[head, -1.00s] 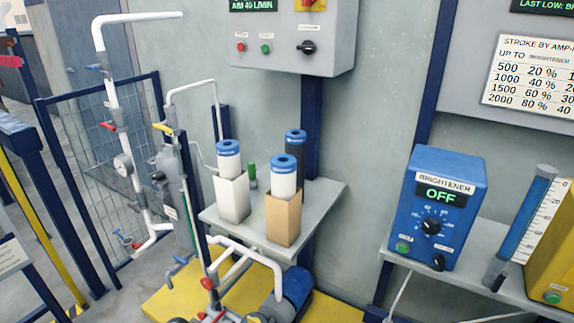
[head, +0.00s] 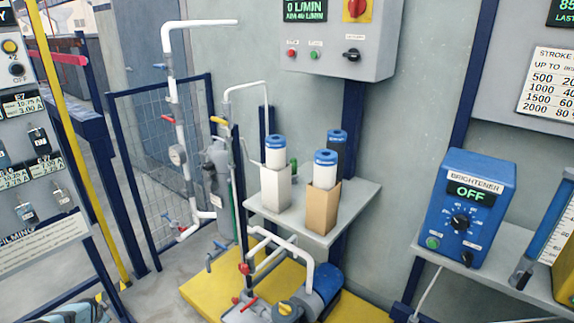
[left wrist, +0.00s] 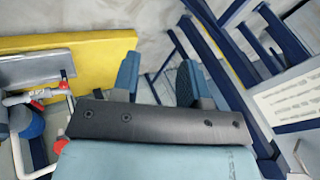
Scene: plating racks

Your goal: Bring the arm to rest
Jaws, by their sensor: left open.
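My left gripper (left wrist: 157,80) shows in the left wrist view, with its two blue and dark fingers standing well apart. It is open and nothing is between the fingers. Part of my left arm shows at the bottom left edge of the head view, but its gripper cannot be made out there. My right arm and right gripper are in neither view.
A pump (head: 318,290) with white pipes stands on a yellow base (head: 205,278). Above it, a shelf (head: 345,215) holds filter cartridges in boxes. A blue brightener unit (head: 463,205) is at right. A rack panel (head: 30,130) and mesh fence (head: 150,165) are at left.

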